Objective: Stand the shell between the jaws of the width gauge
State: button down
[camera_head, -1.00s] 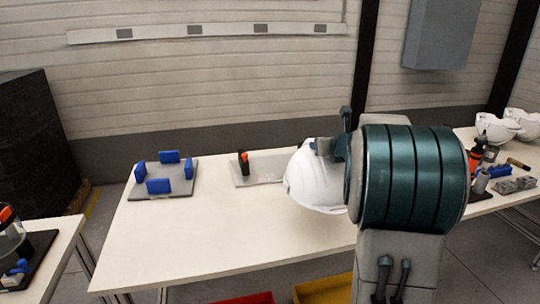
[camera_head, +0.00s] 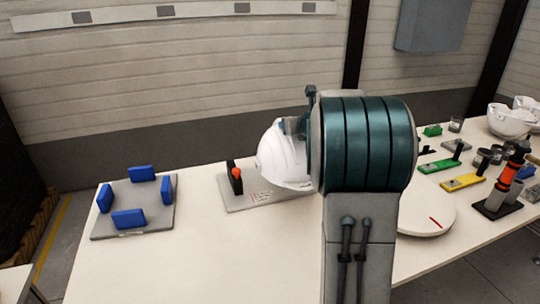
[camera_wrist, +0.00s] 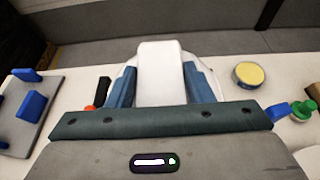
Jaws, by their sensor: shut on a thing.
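The white helmet shell (camera_head: 281,160) is held in my gripper (camera_head: 301,126), whose jaws are shut on it. In the wrist view the shell (camera_wrist: 160,72) sits between the two blue-grey fingers (camera_wrist: 160,88). The width gauge, a grey plate (camera_head: 246,201) with a black upright and an orange-red knob (camera_head: 236,176), lies on the table. The shell overlaps the gauge's right part in the head view, just right of the black upright. I cannot tell if they touch. The other jaw is hidden behind the shell and my arm. In the wrist view the black upright (camera_wrist: 102,92) is left of the shell.
A grey plate with several blue blocks (camera_head: 129,219) stands on the table at left. A white round disc (camera_head: 428,215), green and yellow fixtures (camera_head: 465,181), an orange-black tool (camera_head: 508,172) and white shells (camera_head: 508,121) are at right. The front left tabletop is clear.

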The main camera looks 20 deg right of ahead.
aim_at(290, 145)
jog(key=w+a+f, duration=0.1)
jog(key=w+f, duration=0.1)
jog(key=w, duration=0.1)
jog(key=w+f, duration=0.1)
jog(key=w, duration=0.1)
jog(key=w+a+f, duration=0.1)
jog(key=w+f, duration=0.1)
jog(key=w, duration=0.1)
jog(key=shift+w+a+f, duration=0.3)
jog(key=shift+f, duration=0.05)
jog(key=shift+f+b, duration=0.85)
jog(key=shift+f, duration=1.15)
jog(key=shift+f, duration=0.2)
jog(key=c, duration=0.7)
grip_release()
jog(key=shift+r, duration=0.1)
jog(key=b+v, duration=0.1)
jog(key=v, duration=1.1)
jog(key=shift+a, duration=0.1)
